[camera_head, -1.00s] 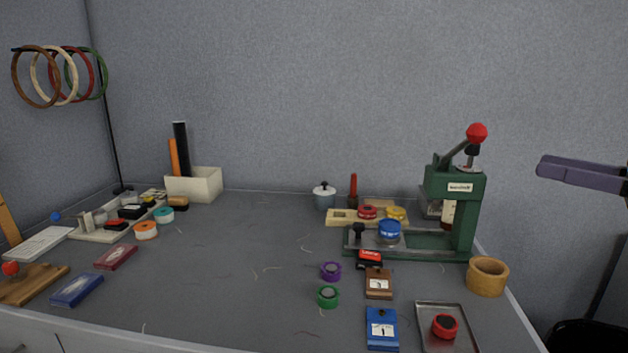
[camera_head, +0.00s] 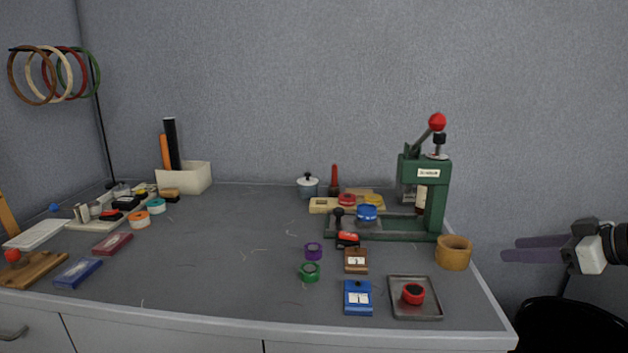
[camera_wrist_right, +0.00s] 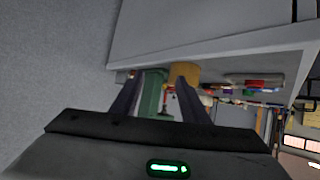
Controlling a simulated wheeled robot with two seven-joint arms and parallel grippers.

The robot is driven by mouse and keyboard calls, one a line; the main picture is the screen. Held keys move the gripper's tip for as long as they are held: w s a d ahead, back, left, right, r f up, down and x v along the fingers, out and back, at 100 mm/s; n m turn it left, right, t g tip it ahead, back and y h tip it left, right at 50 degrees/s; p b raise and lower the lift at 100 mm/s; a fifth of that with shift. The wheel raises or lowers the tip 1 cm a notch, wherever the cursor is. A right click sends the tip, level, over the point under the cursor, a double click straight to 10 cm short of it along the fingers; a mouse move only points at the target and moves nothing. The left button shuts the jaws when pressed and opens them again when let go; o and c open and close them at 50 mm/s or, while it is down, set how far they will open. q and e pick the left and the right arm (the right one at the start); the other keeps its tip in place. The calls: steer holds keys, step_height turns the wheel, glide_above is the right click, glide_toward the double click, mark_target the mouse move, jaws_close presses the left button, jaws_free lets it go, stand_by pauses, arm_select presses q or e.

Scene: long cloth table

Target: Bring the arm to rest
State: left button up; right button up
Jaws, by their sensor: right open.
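My right gripper (camera_head: 535,249) is at the right of the head view, off the right edge of the table and apart from it. Its two dark fingers point left and hold nothing. In the right wrist view the fingers (camera_wrist_right: 157,100) stand apart, with the green press (camera_wrist_right: 152,95) and the tan wooden cup (camera_wrist_right: 184,73) showing beyond them. My left gripper is not in view.
The grey table (camera_head: 230,265) has the green press (camera_head: 436,200) and wooden cup (camera_head: 453,253) near its right edge. A metal tray (camera_head: 432,311) holds a red round item. A black bin (camera_head: 570,325) stands below my right gripper. The table's middle is mostly clear.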

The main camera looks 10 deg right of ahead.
steer(key=s+f+g+h, duration=0.2)
steer(key=s+f+h, duration=0.1)
steer(key=f, duration=1.1)
steer(key=s+a+f+n+g+h, duration=0.1)
steer(key=s+a+f+n, duration=0.1)
steer(key=s+a+f, duration=0.5)
steer(key=s+a+f+n+g+h, duration=0.1)
steer(key=s+a+f+n, duration=0.15)
steer(key=s+f, duration=0.8)
steer(key=s+a+f+y, duration=0.2)
steer(key=s+a+f, duration=0.1)
steer(key=s+a, duration=0.6)
steer(key=a+m+t+y, duration=0.15)
steer(key=a+m, duration=0.55)
steer(key=a, duration=0.9)
arm_select(q)
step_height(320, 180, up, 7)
steer(key=p, duration=1.1)
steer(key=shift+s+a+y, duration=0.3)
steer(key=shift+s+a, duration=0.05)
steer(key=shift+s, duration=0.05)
arm_select(e)
step_height(320, 180, up, 8)
steer(key=shift+w+m, duration=0.35)
steer(key=shift+w, duration=0.05)
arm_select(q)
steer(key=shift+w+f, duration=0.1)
arm_select(e)
steer(key=shift+h, duration=0.25)
